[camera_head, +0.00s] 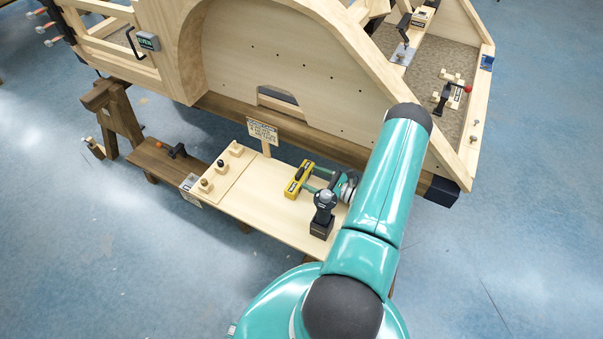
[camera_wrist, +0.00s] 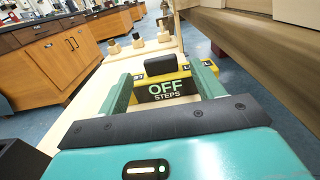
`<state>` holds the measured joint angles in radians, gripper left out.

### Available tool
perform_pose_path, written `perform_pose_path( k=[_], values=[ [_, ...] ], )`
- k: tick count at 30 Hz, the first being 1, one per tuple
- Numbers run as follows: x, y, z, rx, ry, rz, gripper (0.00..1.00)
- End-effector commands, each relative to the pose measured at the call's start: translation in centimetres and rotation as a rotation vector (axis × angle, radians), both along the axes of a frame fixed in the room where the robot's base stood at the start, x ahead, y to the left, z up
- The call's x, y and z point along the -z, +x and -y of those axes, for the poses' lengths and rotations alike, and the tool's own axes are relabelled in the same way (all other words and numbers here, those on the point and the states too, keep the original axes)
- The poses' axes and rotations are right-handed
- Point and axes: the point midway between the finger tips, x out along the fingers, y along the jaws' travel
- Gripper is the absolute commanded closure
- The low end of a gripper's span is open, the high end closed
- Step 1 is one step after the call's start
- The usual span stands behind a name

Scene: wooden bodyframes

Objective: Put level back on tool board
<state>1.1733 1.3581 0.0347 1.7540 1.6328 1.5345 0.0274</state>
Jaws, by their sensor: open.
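The yellow level (camera_head: 299,180) with a black grip on top lies on the pale wooden board (camera_head: 250,205) of the low bench. It also shows in the wrist view (camera_wrist: 178,78), where a dark face reading "OFF STEPS" sits between my fingers. My gripper (camera_head: 316,178) is open at the level's near side, its two green fingers (camera_wrist: 160,76) pointing at it. I cannot tell whether the fingers touch it. My arm hides part of the board's right end.
A dark drill (camera_head: 323,204) stands on the board close to my gripper. Small pegged wooden blocks (camera_head: 221,166) and a sign (camera_head: 263,131) are farther left. The large wooden bodyframe (camera_head: 290,70) rises behind the bench. Bare board lies left of the level.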

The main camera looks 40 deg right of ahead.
Motion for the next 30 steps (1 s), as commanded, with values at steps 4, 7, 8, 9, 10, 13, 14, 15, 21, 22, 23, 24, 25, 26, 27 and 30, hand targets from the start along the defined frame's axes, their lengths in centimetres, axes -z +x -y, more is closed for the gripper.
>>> perform_pose_path(
  k=[4,7,8,9,10,13,14,15,21,22,23,24,25,26,27,30],
  values=[
    [0.0,-2.6,1.0,0.002,0.0,0.001,0.33],
    [0.0,-3.6,1.3,0.001,0.0,0.0,0.33],
    [0.0,-3.8,1.4,0.001,0.0,0.0,0.33],
    [0.0,-4.0,1.4,0.0,0.0,0.0,0.33],
    [0.0,-4.1,1.5,0.0,0.0,0.001,0.33],
    [0.0,-4.2,1.5,-0.001,0.0,0.001,0.33],
    [-0.1,-4.2,1.5,-0.002,-0.001,0.001,0.33],
    [-0.2,-4.1,1.4,-0.006,-0.003,0.001,0.33],
    [-3.2,-2.2,0.3,-0.115,-0.068,-0.004,0.33],
    [-4.2,-1.6,-0.2,-0.15,-0.091,-0.007,0.33],
    [-5.2,-1.1,-0.7,-0.19,-0.116,-0.008,0.33],
    [-6.7,-0.3,-1.6,-0.248,-0.154,-0.012,0.33],
    [-7.9,0.3,-2.3,-0.294,-0.185,-0.015,0.33],
    [-9.0,0.8,-3.1,-0.339,-0.214,-0.018,0.33],
    [-10.5,1.4,-4.1,-0.397,-0.255,-0.022,0.33],
    [-14.0,2.5,-6.8,-0.539,-0.361,-0.028,0.33]
  ],
)
